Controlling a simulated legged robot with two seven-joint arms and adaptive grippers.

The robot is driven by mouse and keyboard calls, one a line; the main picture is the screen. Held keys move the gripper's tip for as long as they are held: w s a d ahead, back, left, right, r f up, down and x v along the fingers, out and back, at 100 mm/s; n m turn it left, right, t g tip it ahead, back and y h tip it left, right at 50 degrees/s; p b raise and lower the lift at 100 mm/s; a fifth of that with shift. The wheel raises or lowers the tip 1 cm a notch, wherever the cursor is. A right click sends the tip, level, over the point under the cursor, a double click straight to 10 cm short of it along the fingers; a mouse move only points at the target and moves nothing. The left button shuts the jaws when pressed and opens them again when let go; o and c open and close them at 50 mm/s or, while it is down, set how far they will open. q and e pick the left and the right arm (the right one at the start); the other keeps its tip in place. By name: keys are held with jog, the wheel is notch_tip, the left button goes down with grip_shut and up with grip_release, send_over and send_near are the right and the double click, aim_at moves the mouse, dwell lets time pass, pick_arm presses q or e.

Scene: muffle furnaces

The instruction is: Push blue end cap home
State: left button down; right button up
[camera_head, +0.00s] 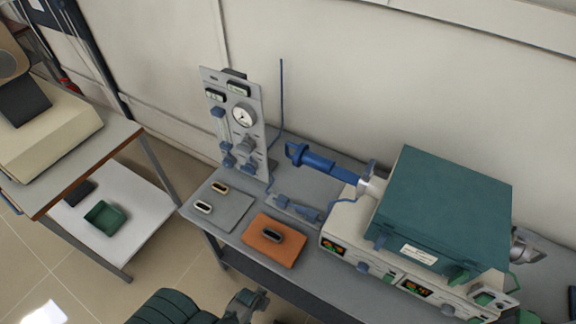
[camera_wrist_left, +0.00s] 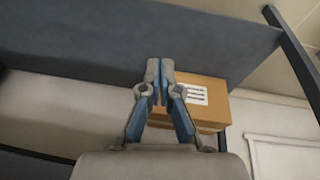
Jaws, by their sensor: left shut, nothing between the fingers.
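The blue end cap (camera_head: 318,163) with its ring handle is at the left end of the teal tube furnace (camera_head: 440,205). It lies in line with the pale metal tube end (camera_head: 371,184). A narrow blue section shows between its thick body and the metal flange; I cannot tell how far in it sits. My left gripper (camera_head: 243,303) is low at the bottom edge, in front of the bench and well away from the cap. In the left wrist view its fingertips (camera_wrist_left: 153,72) are shut together and empty. My right gripper is not in view.
A cardboard box (camera_wrist_left: 206,101) shows behind my fingers. A second table (camera_head: 112,135) stands left.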

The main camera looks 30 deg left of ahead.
pick_arm(q)
jog(key=w+r+t+h, duration=0.1)
jog(key=w+r, duration=0.2)
jog(key=r, duration=0.5)
jog(key=w+d+r+h, duration=0.1)
jog(key=w+r, duration=0.2)
jog(key=r, duration=0.5)
jog(key=w+r+t+p, duration=0.1)
jog(key=w+r, duration=0.1)
jog(key=r, duration=0.6)
jog(key=shift+w+d+n+t+h, duration=0.25)
jog(key=shift+w+n+t+h, duration=0.05)
jog(key=shift+w+n+h, duration=0.1)
jog(key=w+a+r+n+t+h, duration=0.2)
jog(key=w+a+r+n+t, duration=1)
jog(key=w+a+r, duration=0.7)
jog(key=w+d+n+p, duration=0.1)
jog(key=w+d+p, duration=0.2)
jog(key=w+d, duration=0.6)
jog(key=shift+w+f+g+p, duration=0.3)
jog(key=shift+p, duration=0.05)
jog(key=shift+d, duration=0.1)
